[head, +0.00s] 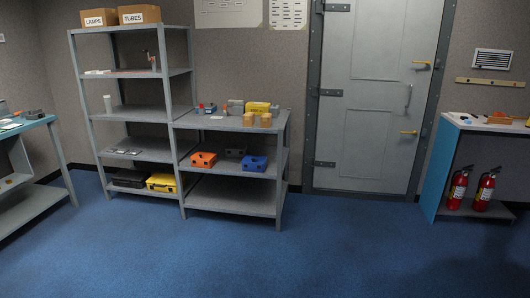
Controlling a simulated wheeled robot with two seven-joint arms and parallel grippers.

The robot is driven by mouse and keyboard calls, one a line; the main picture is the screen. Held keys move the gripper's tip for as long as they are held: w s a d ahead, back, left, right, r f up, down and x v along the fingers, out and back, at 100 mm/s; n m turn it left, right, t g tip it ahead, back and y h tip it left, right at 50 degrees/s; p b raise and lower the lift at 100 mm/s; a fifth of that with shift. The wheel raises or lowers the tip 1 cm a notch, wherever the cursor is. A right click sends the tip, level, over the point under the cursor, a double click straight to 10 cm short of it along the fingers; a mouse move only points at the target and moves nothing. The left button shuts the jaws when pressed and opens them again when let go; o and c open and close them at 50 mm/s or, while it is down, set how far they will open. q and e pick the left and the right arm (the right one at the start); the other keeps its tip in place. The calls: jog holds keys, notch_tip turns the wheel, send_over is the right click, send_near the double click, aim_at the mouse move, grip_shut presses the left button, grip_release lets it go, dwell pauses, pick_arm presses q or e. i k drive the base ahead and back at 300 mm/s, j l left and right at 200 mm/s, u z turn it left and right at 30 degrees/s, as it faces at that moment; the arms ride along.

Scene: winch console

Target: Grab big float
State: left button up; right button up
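Neither of my grippers shows in the head view. I cannot pick out a big float for certain at this distance. On the lower shelf unit's top (205,122) stand small red-and-blue items (206,108), a grey item (235,107), a yellow case (257,108) and two tan blocks (257,119). Its middle shelf holds an orange case (203,160), a dark item (234,153) and a blue case (254,163). On the right bench (485,127) lie small items, one of them orange-brown (500,116), too small to make out.
A tall grey rack (131,113) holds LAMPS (99,18) and TUNES-like labelled boxes (139,14) on top and a yellow case (162,182) low down. A teal table (35,122) stands left. Fire extinguishers (458,188) stand under the right bench. The blue floor (290,250) is clear.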

aim_at(259, 108)
jog(key=i+u, duration=0.3)
jog(key=i, duration=1.2)
jog(key=i+z, duration=0.15)
jog(key=i, duration=0.35)
jog(key=i+j+z, duration=0.1)
jog(key=i, duration=0.4)
jog(key=i+j+z, duration=0.15)
jog(key=i, duration=0.35)
jog(key=i+j+z, duration=0.2)
jog(key=i+z, duration=0.15)
jog(key=i+j+z, duration=0.3)
jog(key=i, duration=0.1)
